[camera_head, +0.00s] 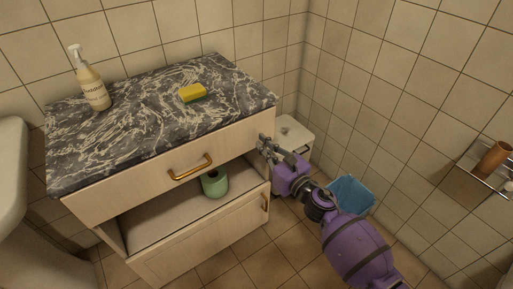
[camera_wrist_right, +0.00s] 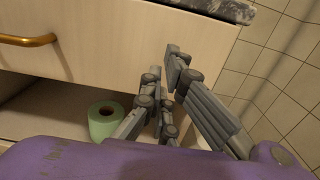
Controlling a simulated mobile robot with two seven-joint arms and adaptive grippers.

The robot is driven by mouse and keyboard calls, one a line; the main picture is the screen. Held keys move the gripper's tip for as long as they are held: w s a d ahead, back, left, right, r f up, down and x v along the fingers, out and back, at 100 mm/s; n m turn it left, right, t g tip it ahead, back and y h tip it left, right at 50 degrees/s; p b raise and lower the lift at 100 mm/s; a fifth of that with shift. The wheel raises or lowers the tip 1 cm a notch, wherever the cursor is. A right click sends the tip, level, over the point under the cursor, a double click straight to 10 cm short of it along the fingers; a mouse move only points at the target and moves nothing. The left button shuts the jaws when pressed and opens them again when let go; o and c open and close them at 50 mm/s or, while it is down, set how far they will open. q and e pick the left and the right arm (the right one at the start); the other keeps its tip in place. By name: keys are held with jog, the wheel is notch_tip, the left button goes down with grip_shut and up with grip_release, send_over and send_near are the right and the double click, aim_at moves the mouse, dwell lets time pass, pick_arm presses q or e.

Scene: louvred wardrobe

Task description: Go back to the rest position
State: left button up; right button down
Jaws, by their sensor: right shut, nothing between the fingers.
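My right gripper (camera_head: 263,143) is shut and empty at the right front corner of the cabinet's top drawer (camera_head: 135,165). In the right wrist view its fingers (camera_wrist_right: 165,62) point up in front of the drawer face. I cannot tell whether they touch it. My purple right arm reaches in from the lower right. The brass drawer handle (camera_head: 190,168) is left of the gripper and apart from it. My left gripper is not in view.
A green roll (camera_head: 214,183) stands in the open shelf. A white bin (camera_head: 292,130), a blue bin (camera_head: 352,190) and a wall rack (camera_head: 480,170) are to the right.

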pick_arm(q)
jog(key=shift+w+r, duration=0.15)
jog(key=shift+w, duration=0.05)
pick_arm(e)
jog(key=v, duration=0.9)
jog(key=shift+s+d, duration=0.25)
jog(key=shift+s, duration=0.05)
